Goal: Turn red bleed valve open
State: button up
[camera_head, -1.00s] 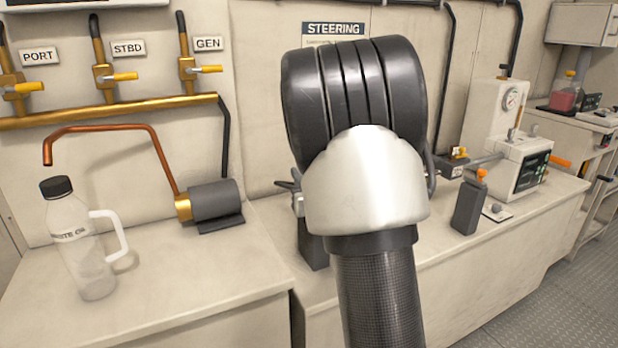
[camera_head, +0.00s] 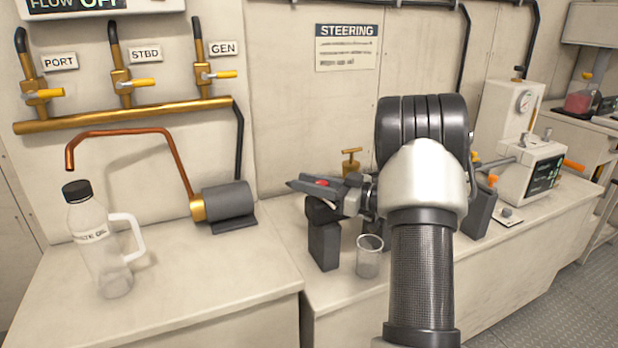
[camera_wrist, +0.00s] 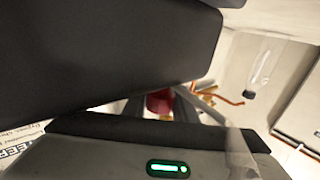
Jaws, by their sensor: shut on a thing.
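The red bleed valve (camera_head: 321,183) shows only as a small red patch at the fingers of my gripper (camera_head: 312,189), above a dark upright block (camera_head: 325,246) on the bench. In the wrist view its red round part (camera_wrist: 160,102) sits between my two dark fingers. My gripper is shut on it. The fingers hide most of the valve, so I cannot tell how far it is turned.
A clear beaker (camera_head: 369,257) stands just right of the block. A brass T-handled fitting (camera_head: 351,163) stands behind my gripper. A waste oil bottle (camera_head: 100,245) and a grey motor (camera_head: 228,201) are on the left bench. The front left bench top is clear.

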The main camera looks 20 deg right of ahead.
jog(key=shift+n+g+y, duration=0.4)
jog(key=shift+g+y, duration=0.1)
jog(key=shift+a, duration=0.1)
jog(key=o, duration=1)
jog(key=shift+o, duration=0.2)
jog(key=shift+s, duration=0.1)
jog(key=p+v, duration=0.3)
jog(key=v, duration=1.4)
jog(key=shift+d, duration=0.2)
